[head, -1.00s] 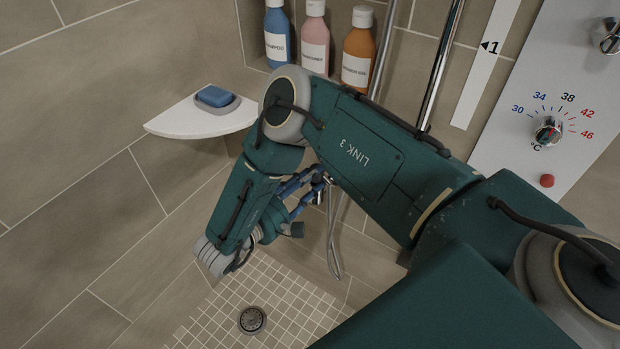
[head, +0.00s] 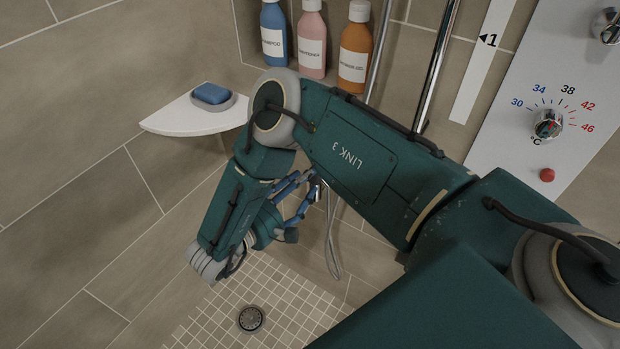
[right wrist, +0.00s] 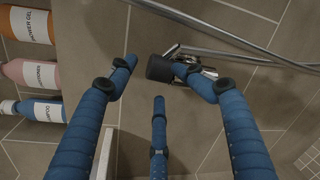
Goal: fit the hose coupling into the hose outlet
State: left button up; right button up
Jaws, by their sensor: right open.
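My right gripper (head: 303,188) has its blue fingers spread, and the wrist view shows it open and empty (right wrist: 160,82). Between and just beyond its fingertips is a black cylindrical piece (right wrist: 160,68) with a chrome fitting (right wrist: 190,66) at its right; this appears to be the hose coupling, and the right finger partly covers the chrome. I cannot tell whether the fingers touch it. A thin chrome hose (head: 330,250) hangs in a loop below the hand in the head view. The hose outlet cannot be told apart from the chrome parts there. My left gripper is not in view.
A corner shelf (head: 185,120) with a blue soap (head: 211,93) is left of my arm. Several bottles (head: 311,42) stand in the niche behind. A chrome rail (head: 436,65) and a control panel (head: 515,125) are to the right. The tiled floor around the drain (head: 251,318) is clear.

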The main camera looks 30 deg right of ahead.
jog(key=v, duration=0.6)
jog(key=shift+s+a+r, duration=0.15)
jog(key=shift+s, duration=0.05)
jog(key=shift+r, duration=0.1)
